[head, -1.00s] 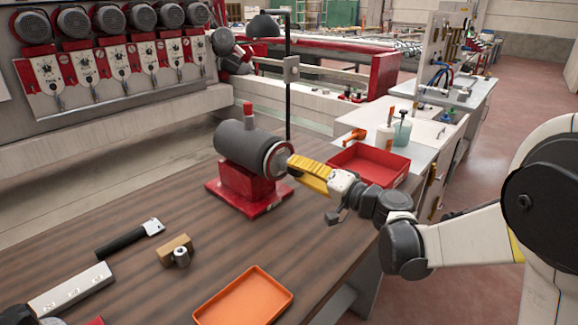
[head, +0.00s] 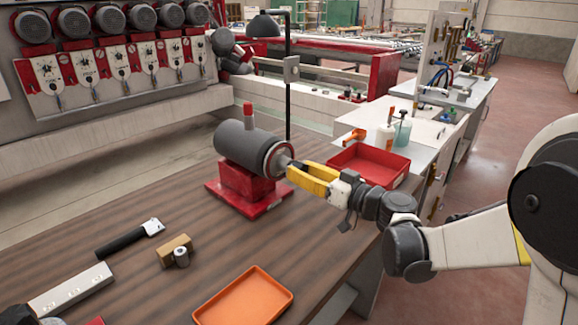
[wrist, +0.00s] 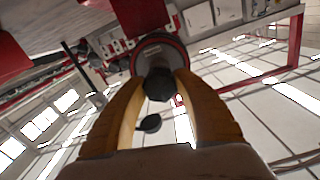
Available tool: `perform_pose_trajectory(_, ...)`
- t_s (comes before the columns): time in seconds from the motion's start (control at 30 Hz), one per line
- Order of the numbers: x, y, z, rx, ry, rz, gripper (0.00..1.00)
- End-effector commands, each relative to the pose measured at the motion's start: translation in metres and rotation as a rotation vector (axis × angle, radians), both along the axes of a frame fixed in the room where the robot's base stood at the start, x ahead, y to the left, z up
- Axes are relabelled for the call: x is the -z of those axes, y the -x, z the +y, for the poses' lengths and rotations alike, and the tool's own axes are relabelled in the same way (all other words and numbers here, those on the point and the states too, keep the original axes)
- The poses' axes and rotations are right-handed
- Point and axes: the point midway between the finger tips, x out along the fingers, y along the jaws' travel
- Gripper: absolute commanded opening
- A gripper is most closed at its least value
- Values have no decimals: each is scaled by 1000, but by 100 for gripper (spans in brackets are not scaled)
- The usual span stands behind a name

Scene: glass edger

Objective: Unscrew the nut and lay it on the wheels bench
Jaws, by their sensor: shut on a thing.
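A grey cylindrical spindle unit (head: 240,145) stands on a red base on the brown wooden bench (head: 185,225). A round flange faces right, with a short pale shaft end showing. My gripper (head: 292,172) reaches in from the right at that shaft end, its yellow fingers partly spread. In the wrist view, the fingers (wrist: 160,90) close on a dark nut (wrist: 158,84) in front of the round flange (wrist: 158,55). The nut is hard to make out in the head view. I cannot tell whether it is still on the thread, or which surface is the wheels bench.
An orange tray (head: 243,297), a small tan block (head: 174,250) with a metal cylinder (head: 181,257), a black-handled tool (head: 130,239) and a pale bar (head: 72,291) lie on the wooden bench.

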Motion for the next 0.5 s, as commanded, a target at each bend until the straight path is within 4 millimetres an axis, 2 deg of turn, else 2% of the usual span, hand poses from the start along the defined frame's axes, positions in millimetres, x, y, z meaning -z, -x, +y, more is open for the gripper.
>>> perform_pose_trajectory(0.5, 0, 3, -4, 0, -1, 1, 0)
